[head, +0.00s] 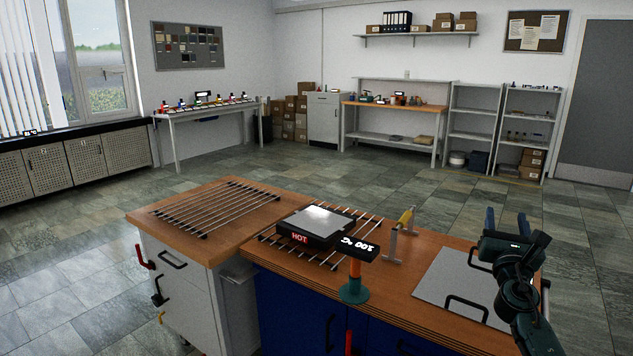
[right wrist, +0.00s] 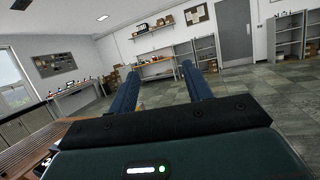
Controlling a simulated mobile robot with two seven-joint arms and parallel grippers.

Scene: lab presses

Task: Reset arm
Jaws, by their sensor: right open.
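My right gripper (head: 506,222) is at the right of the head view, raised above the right end of the wooden bench (head: 420,277). Its two blue fingers are apart with nothing between them. In the right wrist view the fingers of the gripper (right wrist: 160,85) point out over the room, also apart and empty. My left gripper is in neither view.
A dark hot plate marked HOT (head: 315,225) sits on a rod rack mid-bench. Another rod rack (head: 209,209) lies left. Open floor lies beyond.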

